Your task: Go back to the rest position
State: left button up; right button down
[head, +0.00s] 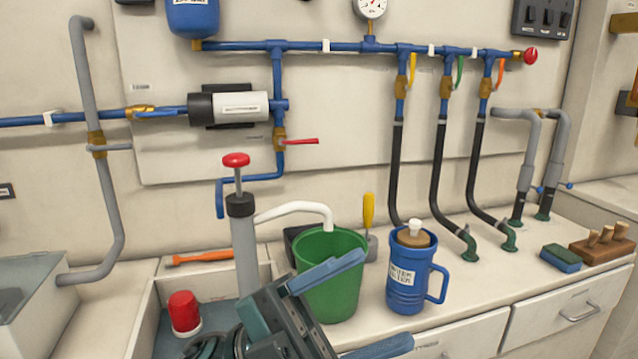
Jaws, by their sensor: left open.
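My left gripper (385,298) comes in from the bottom edge of the head view. Its two blue fingers are spread wide apart, with nothing between them. The upper finger overlaps the front of the green bucket (347,255) in the picture; I cannot tell whether it touches. The blue mug-like jug (405,285) with a label and a handle stands upright on the counter, right of the fingers. My right gripper is not in view.
A hand pump (243,245) with a red knob stands left of the bucket, its white hose reaching the bucket. A red-capped container (184,312) sits in a recess at lower left. A sponge (560,258) and a wooden block (603,245) lie far right. Pipes (340,47) line the wall.

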pick_arm(q)
jog(key=w+a+f+n+t+y, duration=0.3)
jog(key=a+f+n+t+y, duration=0.3)
jog(key=n+t, duration=0.65)
jog(key=w+a+f+n+t+y, duration=0.2)
jog(key=a+f+n+t+y, duration=0.2)
jog(key=f+n+t+y, duration=0.6)
jog(key=s+a+f+n+g+y+p, duration=0.5)
jog(key=f+p, duration=0.5)
jog(key=p, duration=0.7)
jog(key=shift+s+a+f+n+g+y, duration=0.3)
jog(key=shift+s+a+n+g, duration=1)
jog(key=shift+s+n, duration=0.25)
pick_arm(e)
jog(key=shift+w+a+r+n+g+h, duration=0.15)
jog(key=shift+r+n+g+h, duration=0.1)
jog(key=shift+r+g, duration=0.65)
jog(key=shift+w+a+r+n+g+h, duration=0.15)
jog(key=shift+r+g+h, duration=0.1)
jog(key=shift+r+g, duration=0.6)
